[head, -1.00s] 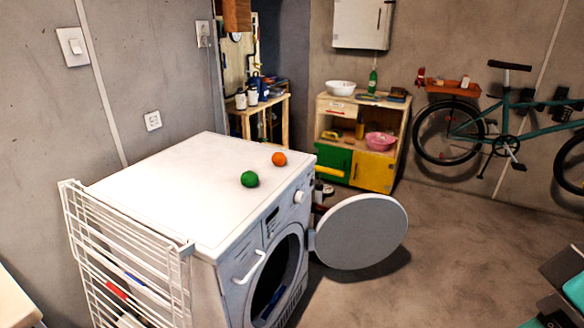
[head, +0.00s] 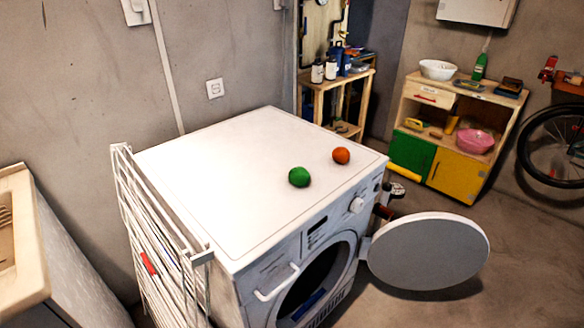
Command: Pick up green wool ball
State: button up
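The green wool ball (head: 299,177) rests on the white top of the washing machine (head: 225,165), toward its front right part. An orange ball (head: 341,155) lies just to the right of it and a little farther back, with a small gap between them. My gripper is not in view.
The washing machine's round door (head: 428,251) stands open to the right. A white drying rack (head: 155,240) stands against the machine's left side. A wooden counter (head: 22,240) is at the far left. A cabinet (head: 455,130) stands at the back right, with open floor before it.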

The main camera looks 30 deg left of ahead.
aim_at(299, 176)
jog(key=u, duration=0.45)
jog(key=i, duration=0.55)
jog(key=u, duration=1.1)
jog(key=i, duration=0.35)
jog(key=u, duration=0.3)
